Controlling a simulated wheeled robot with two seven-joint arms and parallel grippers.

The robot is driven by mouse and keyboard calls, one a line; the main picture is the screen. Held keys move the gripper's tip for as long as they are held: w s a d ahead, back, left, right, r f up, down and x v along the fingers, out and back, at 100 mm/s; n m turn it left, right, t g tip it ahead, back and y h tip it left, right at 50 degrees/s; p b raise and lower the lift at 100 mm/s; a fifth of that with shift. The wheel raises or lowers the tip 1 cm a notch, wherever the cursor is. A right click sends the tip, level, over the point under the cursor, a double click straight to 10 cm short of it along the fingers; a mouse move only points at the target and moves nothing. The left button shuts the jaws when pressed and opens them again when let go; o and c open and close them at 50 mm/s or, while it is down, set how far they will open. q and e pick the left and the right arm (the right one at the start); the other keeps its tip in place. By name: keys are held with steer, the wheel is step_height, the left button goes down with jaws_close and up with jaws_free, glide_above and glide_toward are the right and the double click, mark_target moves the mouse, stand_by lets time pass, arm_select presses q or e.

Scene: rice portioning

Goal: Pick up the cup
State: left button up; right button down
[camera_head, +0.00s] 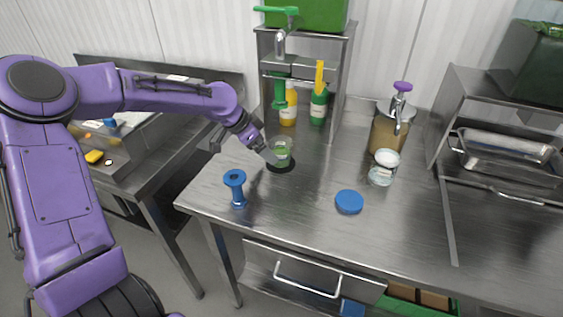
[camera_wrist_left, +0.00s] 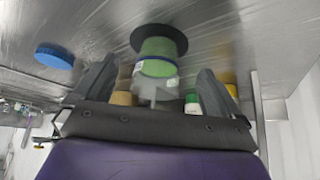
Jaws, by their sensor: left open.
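The cup (camera_head: 281,149) is clear with green in its lower part. It stands upright on a black round coaster (camera_head: 283,168) near the back left of the steel table. My left gripper (camera_head: 266,153) is at the cup's left side, low over the table. In the left wrist view my left gripper (camera_wrist_left: 155,82) is open, with its two dark fingers apart. The green cup (camera_wrist_left: 158,48) shows in the gap between them, on the black coaster (camera_wrist_left: 160,31). I cannot tell whether the fingers touch it. My right gripper is not in view.
A blue spool-shaped stand (camera_head: 236,188) is at the table's left front. A blue disc (camera_head: 349,201), a white-topped jar (camera_head: 381,176) and a pump dispenser (camera_head: 389,133) stand to the right. A metal rack (camera_head: 340,75) with bottles is behind the cup. The front middle is clear.

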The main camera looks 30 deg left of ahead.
mark_target(284, 145)
arm_select(q)
steer(key=shift+w+d+r, duration=0.1)
steer(key=shift+w+d, duration=0.15)
steer(key=shift+w, duration=0.25)
steer(key=shift+w+d+r, duration=0.1)
steer(key=shift+w+d, duration=0.15)
steer(key=shift+w, duration=0.2)
steer(key=shift+w+d+r+p, duration=0.1)
steer(key=shift+w+d+p, duration=0.6)
steer(key=shift+w, duration=0.35)
steer(key=x, duration=0.3)
steer(key=shift+w+d, duration=0.2)
steer(key=shift+w, duration=0.05)
steer(key=shift+s+a, duration=0.1)
steer(key=shift+s, duration=0.1)
steer(key=c, duration=1.2)
